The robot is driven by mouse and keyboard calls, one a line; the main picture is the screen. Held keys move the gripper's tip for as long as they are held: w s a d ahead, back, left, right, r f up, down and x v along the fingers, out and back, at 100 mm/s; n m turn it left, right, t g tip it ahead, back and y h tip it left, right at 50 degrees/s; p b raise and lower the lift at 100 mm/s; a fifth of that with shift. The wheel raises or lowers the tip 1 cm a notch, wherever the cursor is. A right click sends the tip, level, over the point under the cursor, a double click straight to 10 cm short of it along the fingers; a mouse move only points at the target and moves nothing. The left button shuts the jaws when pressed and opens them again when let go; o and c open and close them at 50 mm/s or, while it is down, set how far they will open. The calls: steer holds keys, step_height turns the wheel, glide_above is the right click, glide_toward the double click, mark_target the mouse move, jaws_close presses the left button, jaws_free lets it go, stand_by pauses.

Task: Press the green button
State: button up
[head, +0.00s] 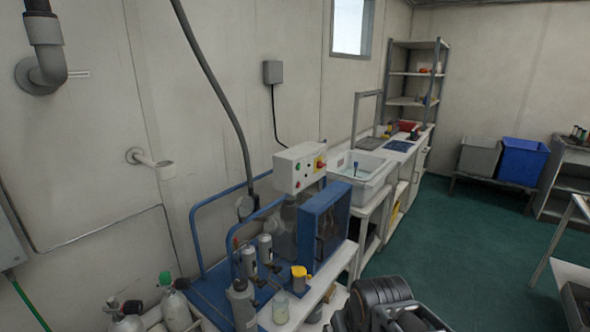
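A pale control box (290,170) sits above the blue-framed compressor. Its front carries a small green button (298,167), a red one below it, and a red and yellow switch (320,162) to the right. The green button is very small in this view, and nothing covers it. A dark, rounded part of my arm shows at the bottom edge, below and to the right of the box and well apart from it. No gripper fingers are visible.
The compressor's blue housing (325,225) and blue rails (197,235) surround the box's base. Grey canisters, a yellow-topped part (299,272) and a jar (280,307) stand in front. A sink (362,178) is behind. Green floor (440,245) is open to the right.

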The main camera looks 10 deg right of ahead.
stand_by(0.5)
jaws_close()
stand_by(0.8)
stand_by(0.7)
